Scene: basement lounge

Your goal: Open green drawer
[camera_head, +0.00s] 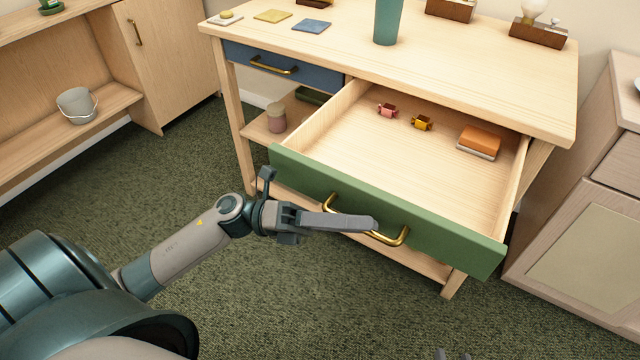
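The green drawer (430,222) is pulled well out of the wooden desk, with its inside in full view. Its brass handle (397,239) is on the front panel. My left gripper (372,223) is at the handle, and its finger crosses in front of the handle's middle part. One long finger shows side-on, so I cannot tell whether it is shut on the handle or only beside it. Small grey tips at the bottom edge seem to be my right gripper (454,354), low and away from the drawer; most of it is out of frame.
In the drawer are a pink mug (387,110), a yellow mug (422,122) and an orange-topped block (479,141). A blue drawer (290,72) beside it is shut. A cabinet (590,200) stands close on the right. Carpet at the front is clear.

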